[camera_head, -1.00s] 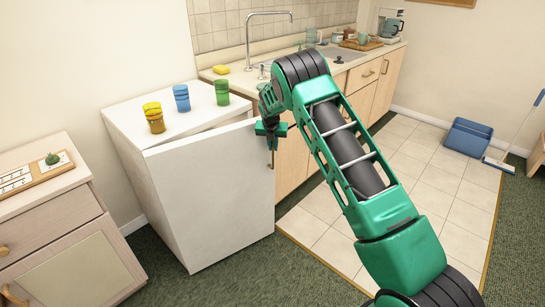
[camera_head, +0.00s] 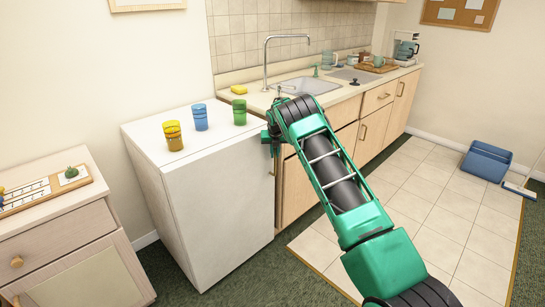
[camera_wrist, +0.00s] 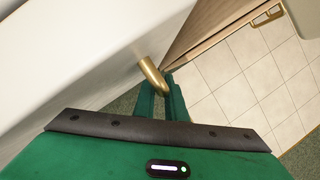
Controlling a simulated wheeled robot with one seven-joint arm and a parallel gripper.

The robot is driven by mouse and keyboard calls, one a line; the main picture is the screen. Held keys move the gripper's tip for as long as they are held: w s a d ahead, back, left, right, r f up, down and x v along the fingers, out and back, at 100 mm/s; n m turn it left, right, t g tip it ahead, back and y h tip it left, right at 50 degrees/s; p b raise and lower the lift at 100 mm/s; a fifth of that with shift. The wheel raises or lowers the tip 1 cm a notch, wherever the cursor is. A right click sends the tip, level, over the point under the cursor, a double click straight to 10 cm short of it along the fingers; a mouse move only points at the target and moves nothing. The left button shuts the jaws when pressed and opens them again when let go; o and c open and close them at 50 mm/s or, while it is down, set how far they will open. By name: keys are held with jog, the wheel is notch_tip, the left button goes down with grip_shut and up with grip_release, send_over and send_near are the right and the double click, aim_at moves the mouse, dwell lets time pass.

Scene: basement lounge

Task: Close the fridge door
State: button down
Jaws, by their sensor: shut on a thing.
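The white fridge (camera_head: 215,205) stands left of the counter in the head view. Its door looks flush with the body, and no gap shows along the top edge. My gripper (camera_head: 271,143) is at the door's right edge, near the top. In the wrist view, a brass door handle (camera_wrist: 151,70) sits between the fingers of my gripper (camera_wrist: 161,92), which is shut on it. The white door surface (camera_wrist: 70,70) fills the upper left there. The far side of the handle is partly hidden by the fingers.
Yellow (camera_head: 173,136), blue (camera_head: 200,117) and green (camera_head: 239,112) cups stand on the fridge top. A wooden cabinet (camera_head: 70,250) is at left. The counter with a sink (camera_head: 308,86) is at right. The tiled floor (camera_head: 415,200) is clear up to a blue bin (camera_head: 487,161).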

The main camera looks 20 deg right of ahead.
jog(key=shift+w+a+r, duration=0.1)
jog(key=shift+w+a, duration=0.3)
jog(key=shift+a, duration=0.1)
jog(key=c, duration=2.1)
grip_release()
jog(key=shift+r, duration=0.15)
jog(key=v, duration=1)
jog(key=shift+s+d+r, duration=0.1)
jog(key=shift+s+d, duration=0.15)
jog(key=shift+d, duration=0.15)
